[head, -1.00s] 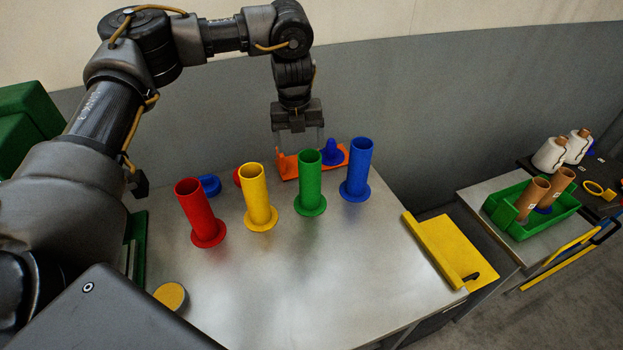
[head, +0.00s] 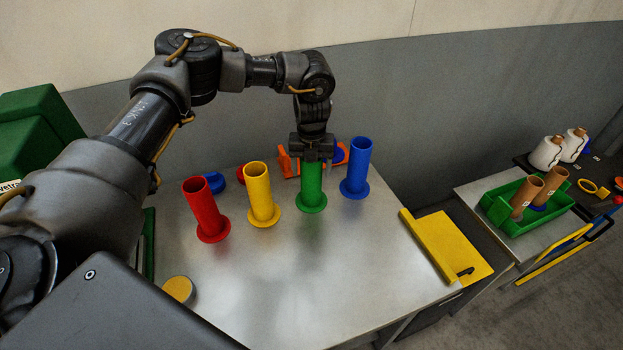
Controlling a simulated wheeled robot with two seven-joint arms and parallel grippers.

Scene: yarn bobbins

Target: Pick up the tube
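Several coloured tubes with flanged bases stand upright in a row on the metal table: red (head: 207,210), yellow (head: 261,195), green (head: 312,190) and blue (head: 355,170). Two brown tubes (head: 527,195) lean in a green bin on the right. My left gripper (head: 312,160) points down at the top of the green tube and covers its rim. Its fingers do not show clearly, so I cannot tell whether they are apart, closed or touching the tube. My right gripper is not in view.
An orange holder (head: 286,163) with a blue piece stands behind the green tube. A yellow plate (head: 446,246) sits at the table's right edge. A green bin (head: 498,211) and white bobbins (head: 546,153) are further right. The table's front is mostly clear.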

